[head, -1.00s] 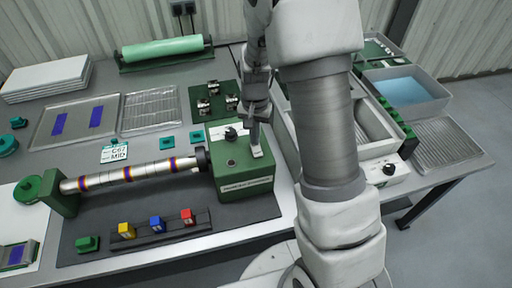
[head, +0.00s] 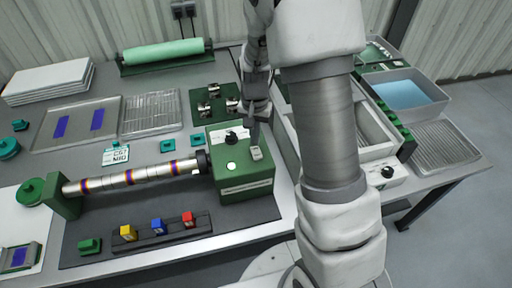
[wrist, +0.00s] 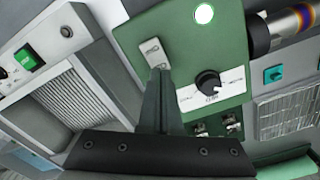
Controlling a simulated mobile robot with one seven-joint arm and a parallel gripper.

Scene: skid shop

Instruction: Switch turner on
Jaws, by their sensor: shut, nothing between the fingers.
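The turner is a green box (head: 247,184) with a banded metal rod (head: 135,177) running left from it to a green end support. On its top are a light rocker switch (head: 256,153), a black knob (head: 231,138) and a round lamp (head: 231,167) that glows white. The wrist view shows the lit lamp (wrist: 204,14), the knob (wrist: 208,84) and the rocker switch (wrist: 152,50). My gripper (head: 254,142) is shut and empty, pointing down beside the switch. In the wrist view its fingertips (wrist: 159,73) are close to the switch; I cannot tell whether they touch.
A rack with yellow, blue and red blocks (head: 157,226) stands in front of the rod. A green plate with metal clips (head: 218,101) lies behind the box. To the right are a machine with another black knob (head: 387,172) and a grey bin of blue liquid (head: 403,94).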

